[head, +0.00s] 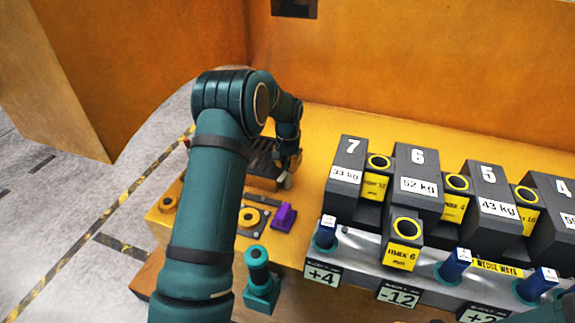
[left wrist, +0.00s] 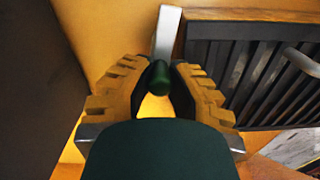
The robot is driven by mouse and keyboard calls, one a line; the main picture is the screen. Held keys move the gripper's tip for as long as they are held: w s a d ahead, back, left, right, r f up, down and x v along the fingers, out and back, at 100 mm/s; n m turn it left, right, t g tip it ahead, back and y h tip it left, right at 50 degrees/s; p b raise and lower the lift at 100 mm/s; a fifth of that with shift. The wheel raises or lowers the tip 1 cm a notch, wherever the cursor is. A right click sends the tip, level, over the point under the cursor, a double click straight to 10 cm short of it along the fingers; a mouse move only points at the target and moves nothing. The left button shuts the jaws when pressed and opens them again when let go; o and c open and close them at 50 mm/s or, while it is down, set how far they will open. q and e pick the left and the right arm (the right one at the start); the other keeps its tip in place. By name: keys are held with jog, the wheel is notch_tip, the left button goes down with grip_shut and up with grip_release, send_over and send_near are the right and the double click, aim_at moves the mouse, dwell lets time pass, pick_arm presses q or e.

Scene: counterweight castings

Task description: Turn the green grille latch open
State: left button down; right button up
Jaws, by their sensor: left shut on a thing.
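The green grille latch (left wrist: 157,78) is a rounded green knob between the ribbed yellow fingers of my left gripper (left wrist: 162,80) in the left wrist view. A pale metal bar (left wrist: 167,32) runs just beyond it. My left gripper is shut on the latch. The dark slatted grille (left wrist: 262,65) lies to the right of the fingers, with a light handle on it. In the head view my left gripper (head: 290,166) is at the right end of the grille (head: 262,162), small and partly hidden by my arm. The latch cannot be made out there. My right gripper is not seen.
A yellow round knob (head: 250,217), a purple block (head: 284,216) and a teal lever (head: 258,270) sit near my left arm. Several numbered dark weights (head: 417,180) stand to the right, with blue handles (head: 326,232) in front. An orange wall closes the back.

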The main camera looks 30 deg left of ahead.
aim_at(288, 162)
pick_arm(q)
jog(key=shift+w+r+n, duration=0.1)
jog(key=shift+r+n, duration=0.05)
jog(key=shift+n, duration=0.85)
jog(key=c, duration=0.8)
grip_release()
jog(key=shift+c, duration=0.2)
notch_tip(288, 162, up, 12)
jog(key=shift+d, duration=0.1)
